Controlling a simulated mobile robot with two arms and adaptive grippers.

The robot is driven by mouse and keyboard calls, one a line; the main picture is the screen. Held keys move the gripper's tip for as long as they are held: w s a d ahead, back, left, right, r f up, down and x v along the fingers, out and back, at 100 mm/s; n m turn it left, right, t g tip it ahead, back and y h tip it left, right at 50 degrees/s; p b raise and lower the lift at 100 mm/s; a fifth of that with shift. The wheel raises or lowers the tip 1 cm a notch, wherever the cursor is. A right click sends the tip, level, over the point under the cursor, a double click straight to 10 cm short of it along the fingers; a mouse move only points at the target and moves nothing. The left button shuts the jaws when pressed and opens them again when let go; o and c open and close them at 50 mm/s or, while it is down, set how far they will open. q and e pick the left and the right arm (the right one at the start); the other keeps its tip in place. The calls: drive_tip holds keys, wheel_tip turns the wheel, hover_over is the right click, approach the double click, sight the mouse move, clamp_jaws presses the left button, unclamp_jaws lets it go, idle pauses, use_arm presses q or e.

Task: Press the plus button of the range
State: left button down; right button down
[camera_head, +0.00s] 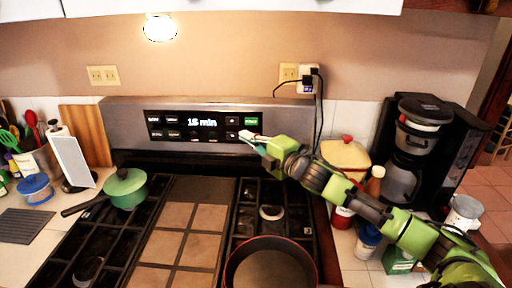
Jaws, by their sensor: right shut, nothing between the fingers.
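The range (128,112) stands against the back wall, with a black control panel on its upright back. The panel's display (207,123) reads "15 min", with small buttons on both sides of it. A green button (251,121) is at the panel's right end. My right gripper (246,137) is shut and empty, its tip at the lower right of the panel, over or just in front of the buttons there. I cannot tell whether it touches the panel. It hides part of the lower right button area; the plus sign is too small to make out. My left gripper is not in view.
A green pot (125,188) sits on the left burners and a dark pan (270,268) on the front right. A coffee maker (408,150), jars and a lidded container (345,155) crowd the right counter near my arm. Cords hang from the wall outlet (308,80).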

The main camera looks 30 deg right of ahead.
drive_tip(key=s+b, duration=0.1)
drive_tip(key=s, duration=0.3)
drive_tip(key=shift+s+r, duration=0.1)
drive_tip(key=shift+r, duration=0.05)
idle(0.8)
